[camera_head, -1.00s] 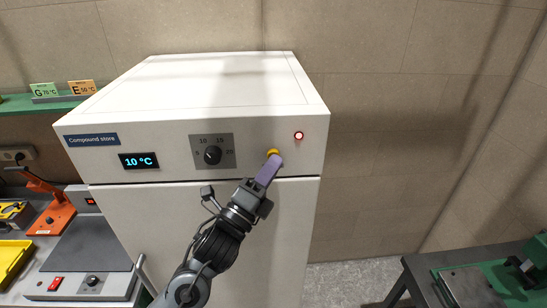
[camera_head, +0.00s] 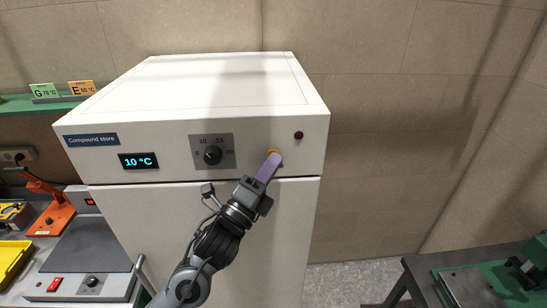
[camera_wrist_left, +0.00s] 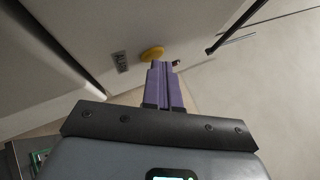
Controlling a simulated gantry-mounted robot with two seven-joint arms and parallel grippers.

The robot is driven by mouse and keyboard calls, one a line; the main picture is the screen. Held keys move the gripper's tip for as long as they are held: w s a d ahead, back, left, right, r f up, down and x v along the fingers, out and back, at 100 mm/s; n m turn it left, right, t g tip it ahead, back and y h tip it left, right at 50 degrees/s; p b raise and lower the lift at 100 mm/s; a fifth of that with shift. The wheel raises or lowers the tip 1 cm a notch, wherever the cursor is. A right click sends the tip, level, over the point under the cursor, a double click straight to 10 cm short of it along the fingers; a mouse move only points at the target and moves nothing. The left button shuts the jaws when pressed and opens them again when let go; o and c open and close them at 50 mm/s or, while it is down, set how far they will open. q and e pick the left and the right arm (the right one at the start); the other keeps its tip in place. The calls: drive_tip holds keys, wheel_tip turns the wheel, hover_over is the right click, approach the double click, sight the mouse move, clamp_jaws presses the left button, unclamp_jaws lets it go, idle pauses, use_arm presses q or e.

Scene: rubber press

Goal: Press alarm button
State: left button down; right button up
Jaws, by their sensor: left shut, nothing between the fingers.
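The yellow alarm button (camera_head: 274,152) is on the front panel of the white compound store cabinet (camera_head: 215,75), right of the dial. My left gripper (camera_head: 274,158) is shut and empty, its purple fingertips at the button and covering most of it in the head view. In the left wrist view the button (camera_wrist_left: 152,53) shows just beyond the fingertips (camera_wrist_left: 160,66); I cannot tell whether they touch it. The alarm lamp (camera_head: 298,135) above right of the button is dark red and unlit. My right gripper is not in view.
The dial (camera_head: 212,156) and a display reading 10 °C (camera_head: 139,161) are on the same panel. A bench with a hot plate (camera_head: 85,243) stands at the left. A dark table with a green machine (camera_head: 480,280) is at lower right.

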use_arm(q)
drive_tip(key=shift+s, duration=1.2)
drive_tip(key=shift+s+d, duration=0.15)
drive_tip(key=shift+s, duration=1.1)
drive_tip(key=shift+s+d, duration=0.1)
drive_tip(key=shift+s, duration=1.15)
